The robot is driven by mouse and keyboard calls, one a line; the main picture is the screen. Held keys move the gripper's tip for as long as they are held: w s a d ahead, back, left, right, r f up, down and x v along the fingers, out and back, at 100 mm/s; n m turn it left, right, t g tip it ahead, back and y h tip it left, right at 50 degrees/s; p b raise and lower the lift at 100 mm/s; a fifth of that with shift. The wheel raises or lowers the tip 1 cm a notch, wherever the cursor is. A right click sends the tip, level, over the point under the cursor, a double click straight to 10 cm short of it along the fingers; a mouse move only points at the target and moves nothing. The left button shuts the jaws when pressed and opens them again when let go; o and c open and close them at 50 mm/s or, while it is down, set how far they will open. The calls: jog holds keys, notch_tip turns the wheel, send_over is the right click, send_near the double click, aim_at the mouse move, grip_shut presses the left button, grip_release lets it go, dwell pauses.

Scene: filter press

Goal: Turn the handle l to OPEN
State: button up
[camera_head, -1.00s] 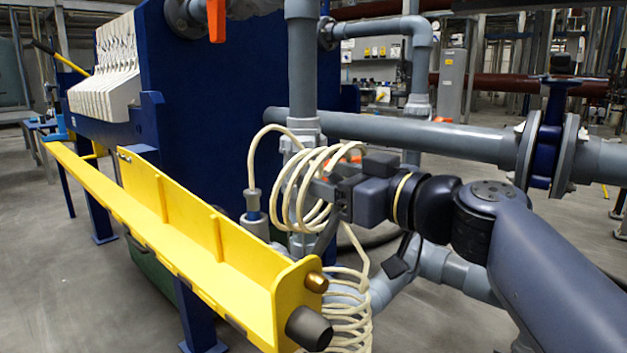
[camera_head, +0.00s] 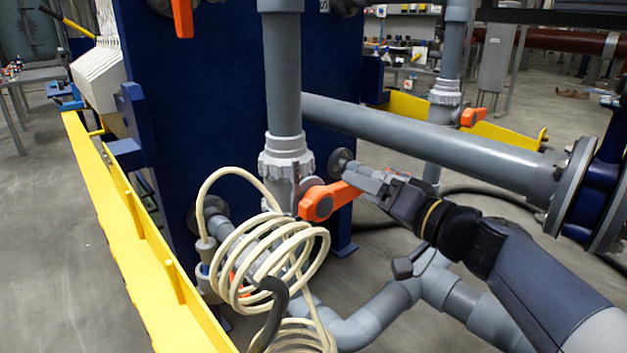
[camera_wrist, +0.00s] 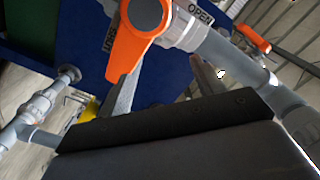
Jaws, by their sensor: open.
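An orange valve handle (camera_head: 320,202) sits on the grey vertical pipe, below a light grey union fitting. It points right, crosswise to the pipe. In the wrist view, the orange handle (camera_wrist: 137,42) is large at the top, with an OPEN label (camera_wrist: 200,14) on the pipe and another, partly readable label (camera_wrist: 109,38) beside the handle. I cannot tell which handle is l. My gripper (camera_head: 366,182) is at the handle's free end in the head view. Its fingers (camera_wrist: 167,86) are spread in the wrist view, one near the handle's tip. Contact is unclear.
A cream coiled hose (camera_head: 265,265) hangs left of the handle. A grey horizontal pipe (camera_head: 430,140) runs above my arm. Other orange handles show at the upper left (camera_head: 182,18) and right (camera_head: 473,117). A yellow rail (camera_head: 125,230) runs along the left.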

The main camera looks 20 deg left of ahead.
aim_at(346, 197)
jog(key=w+a+f+m+p, duration=0.1)
jog(key=m+p, duration=0.2)
jog(key=w+a+f+m+p, duration=0.1)
jog(key=a+f+m+p, duration=0.1)
jog(key=m+p, duration=0.1)
jog(key=w+a+f+m+p, duration=0.1)
jog(key=w+a+m+p, duration=0.1)
jog(key=m+p, duration=0.1)
jog(key=shift+a+f+p, duration=0.1)
jog(key=shift+f+p, duration=0.25)
jog(key=shift+p, duration=0.4)
jog(key=shift+w+a+r, duration=0.2)
jog(key=shift+w+a, duration=0.1)
jog(key=shift+a, duration=0.2)
jog(key=c, duration=1.2)
jog(key=shift+b, duration=0.55)
